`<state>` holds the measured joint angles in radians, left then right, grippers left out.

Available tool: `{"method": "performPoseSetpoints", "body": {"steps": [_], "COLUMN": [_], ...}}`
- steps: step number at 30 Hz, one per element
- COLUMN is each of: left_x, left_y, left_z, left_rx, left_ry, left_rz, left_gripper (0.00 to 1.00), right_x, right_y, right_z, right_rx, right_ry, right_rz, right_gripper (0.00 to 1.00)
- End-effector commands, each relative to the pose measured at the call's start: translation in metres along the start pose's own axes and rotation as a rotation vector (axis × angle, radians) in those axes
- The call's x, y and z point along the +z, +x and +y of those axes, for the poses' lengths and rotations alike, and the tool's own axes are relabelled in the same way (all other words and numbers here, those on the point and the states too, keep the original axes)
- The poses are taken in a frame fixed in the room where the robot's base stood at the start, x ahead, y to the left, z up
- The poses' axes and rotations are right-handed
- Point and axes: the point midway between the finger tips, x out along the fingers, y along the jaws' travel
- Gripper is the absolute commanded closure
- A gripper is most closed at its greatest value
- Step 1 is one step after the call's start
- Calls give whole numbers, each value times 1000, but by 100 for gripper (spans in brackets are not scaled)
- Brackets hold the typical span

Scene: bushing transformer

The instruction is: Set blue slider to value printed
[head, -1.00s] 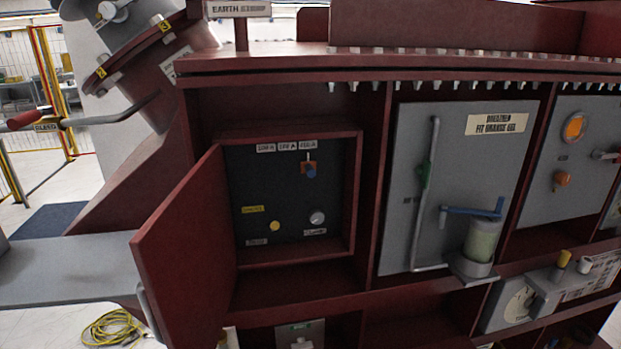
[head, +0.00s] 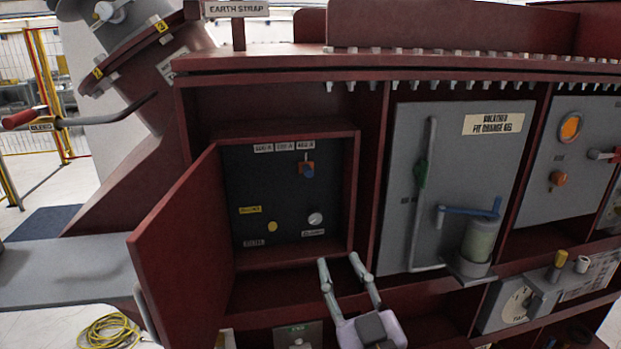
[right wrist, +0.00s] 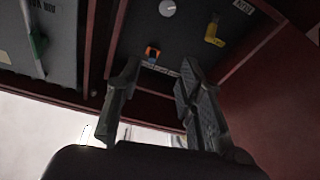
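The blue slider (head: 308,172) sits with an orange-brown piece on the dark panel (head: 260,190) inside the open red cabinet, below the rightmost of several small white labels (head: 284,147). The label print is too small to read surely. The slider also shows small, beside orange, in the right wrist view (right wrist: 152,56). My right gripper (head: 339,262) is open and empty, in front of the cabinet's lower edge, below the slider and apart from it. It also shows open in the right wrist view (right wrist: 160,70). My left gripper is not in view.
The red cabinet door (head: 185,245) stands open at the left. The panel also has a yellow knob (head: 272,227) and a white knob (head: 315,219). A grey panel (head: 405,170) with a blue lever (head: 470,210) is right of the cabinet. The space before the dark panel is clear.

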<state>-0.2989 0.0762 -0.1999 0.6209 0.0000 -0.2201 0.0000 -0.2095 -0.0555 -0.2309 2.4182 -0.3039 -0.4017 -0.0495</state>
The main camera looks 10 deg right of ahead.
Motion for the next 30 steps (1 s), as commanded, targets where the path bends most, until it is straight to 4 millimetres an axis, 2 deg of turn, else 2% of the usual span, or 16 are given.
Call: {"method": "performPoseSetpoints", "body": {"steps": [1,3,7,10,24,30], "left_x": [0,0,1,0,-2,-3], "left_y": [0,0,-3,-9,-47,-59], "left_z": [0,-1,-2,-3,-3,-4], "left_rx": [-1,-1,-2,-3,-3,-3], "left_ry": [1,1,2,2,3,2], "left_rz": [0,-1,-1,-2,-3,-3], "left_gripper": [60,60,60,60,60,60], "right_x": [-14,-28,-37,-40,-54,-57], "right_y": [3,5,11,23,123,158], "right_z": [0,1,1,2,4,4], "right_rx": [8,14,18,18,17,17], "right_ry": [-5,-11,-15,-15,-15,-14], "right_rz": [54,104,135,136,131,130], "right_gripper": [65,65,65,65,65,65]}}
